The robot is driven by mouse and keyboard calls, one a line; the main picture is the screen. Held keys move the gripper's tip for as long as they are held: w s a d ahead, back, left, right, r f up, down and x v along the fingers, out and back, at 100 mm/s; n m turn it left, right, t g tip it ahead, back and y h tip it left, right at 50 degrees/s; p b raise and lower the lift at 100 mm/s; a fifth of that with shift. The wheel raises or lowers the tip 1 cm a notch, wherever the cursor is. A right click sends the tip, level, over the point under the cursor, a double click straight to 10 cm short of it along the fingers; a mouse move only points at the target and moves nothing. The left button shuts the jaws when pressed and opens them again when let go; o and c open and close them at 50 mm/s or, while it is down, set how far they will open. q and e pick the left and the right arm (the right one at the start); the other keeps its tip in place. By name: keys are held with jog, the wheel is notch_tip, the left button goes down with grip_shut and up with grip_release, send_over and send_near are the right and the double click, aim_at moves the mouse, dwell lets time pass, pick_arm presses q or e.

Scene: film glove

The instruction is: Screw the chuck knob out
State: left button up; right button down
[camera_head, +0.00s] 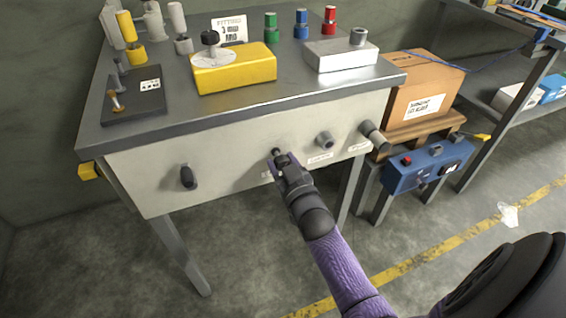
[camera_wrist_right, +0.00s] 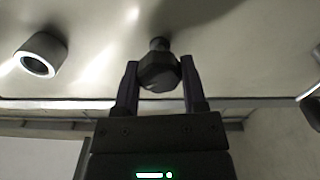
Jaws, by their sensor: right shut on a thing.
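The dark faceted knob (camera_wrist_right: 158,72) stands out from the pale front panel (camera_head: 230,165) on a short, thinner stem. In the wrist view it sits between the two fingers of my right gripper (camera_wrist_right: 160,85), which is shut on it. In the head view my right gripper (camera_head: 283,162) comes up from below to the panel's middle and hides most of this knob and part of a label. I cannot read from here which label marks the chuck. My left gripper is in neither view.
On the panel are another dark knob (camera_head: 188,177), a grey hollow fitting (camera_head: 325,138) and a thick grey cylinder (camera_head: 372,134). The bench top (camera_head: 300,75) carries a yellow block (camera_head: 235,72) and fittings. A blue box (camera_head: 425,165) stands right. Floor below is open.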

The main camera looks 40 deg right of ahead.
jog(key=shift+n, duration=1)
jog(key=shift+n+p, duration=0.35)
jog(key=shift+n, duration=0.55)
jog(key=n, duration=0.2)
jog(key=shift+a+n, duration=0.1)
jog(key=shift+n, duration=0.3)
jog(key=n, duration=0.3)
jog(key=shift+f+n, duration=0.1)
jog(key=shift+n, duration=0.7)
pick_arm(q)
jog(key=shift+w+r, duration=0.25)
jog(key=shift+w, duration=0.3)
pick_arm(e)
jog(key=shift+n, duration=0.3)
jog(key=shift+c, duration=0.7)
grip_release()
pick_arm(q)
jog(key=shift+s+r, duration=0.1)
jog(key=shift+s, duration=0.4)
